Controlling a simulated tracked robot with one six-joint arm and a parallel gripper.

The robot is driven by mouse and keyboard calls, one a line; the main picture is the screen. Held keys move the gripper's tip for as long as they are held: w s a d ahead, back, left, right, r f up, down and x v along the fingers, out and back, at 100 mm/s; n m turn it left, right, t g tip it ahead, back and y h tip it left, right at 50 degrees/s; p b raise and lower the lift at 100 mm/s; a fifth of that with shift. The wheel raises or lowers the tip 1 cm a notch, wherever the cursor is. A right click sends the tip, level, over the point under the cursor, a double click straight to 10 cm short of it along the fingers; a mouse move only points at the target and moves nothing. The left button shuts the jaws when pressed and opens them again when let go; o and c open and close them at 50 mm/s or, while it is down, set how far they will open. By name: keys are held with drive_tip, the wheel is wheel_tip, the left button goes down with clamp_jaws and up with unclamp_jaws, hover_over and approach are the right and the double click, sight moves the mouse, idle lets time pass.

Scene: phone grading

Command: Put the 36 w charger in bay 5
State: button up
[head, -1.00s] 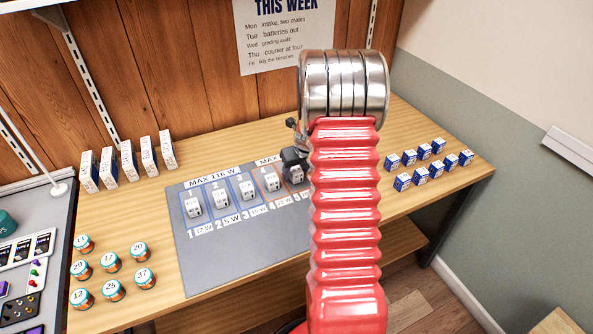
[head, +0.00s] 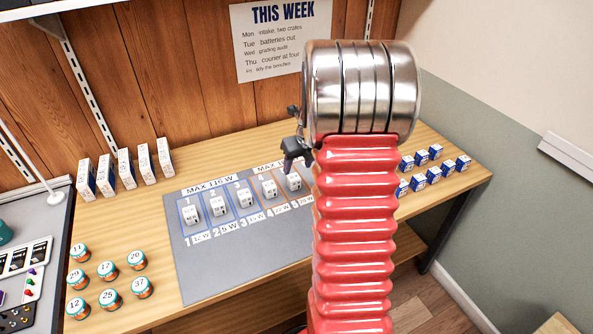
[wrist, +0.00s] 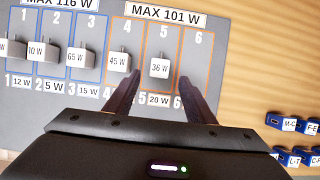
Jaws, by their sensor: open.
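The 36 W charger (wrist: 159,67) is a small white block standing in bay 5 (wrist: 163,33), an orange-outlined slot under the "MAX 101 W" label in the wrist view. It also shows in the head view (head: 293,181). My gripper (wrist: 158,82) is open and empty. In the wrist view its fingers lie to either side below the charger, apart from it. In the head view my gripper (head: 292,163) is above the charger, partly hidden by my arm.
The 45 W charger (wrist: 118,62) stands in bay 4, left of it; the 65 W charger (wrist: 77,58) is in bay 3. Bay 6 (wrist: 197,45) looks empty. Blue-and-white boxes (wrist: 290,124) stand on the wood to the right. Numbered jars (head: 107,270) stand at the left.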

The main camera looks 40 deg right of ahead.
drive_tip(key=shift+v, duration=1.5)
drive_tip(key=s+a+r+n, duration=0.2)
drive_tip(key=a+r+n, duration=0.4)
drive_tip(key=a+n, duration=0.4)
drive_tip(key=s+a+r+n, duration=0.3)
drive_tip(key=a+r+n, duration=0.4)
drive_tip(key=a, duration=0.4)
drive_tip(key=s+a+r+n+t+y, duration=0.1)
drive_tip(key=s+a+n, duration=1.3)
drive_tip(key=n, duration=0.8)
drive_tip(key=shift+s+a, duration=0.4)
drive_tip(key=shift+s, duration=0.25)
